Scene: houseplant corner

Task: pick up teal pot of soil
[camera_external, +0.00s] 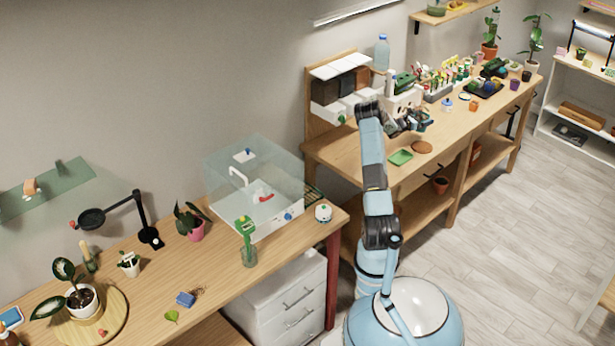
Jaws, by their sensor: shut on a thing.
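My gripper (418,120) is above the workbench (372,172) at the back right, over its front half. It is shut on the teal pot of soil (425,117), which shows only as a small teal patch at the fingers. The dark gripper hides much of the pot, and the soil in it is too small to make out. The pot appears to be held above the bench top, but its exact height cannot be told.
A small orange pot (474,106) stands to the right. Bottles, tools and a black tray crowd the back. The bench's front edge is mostly clear.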

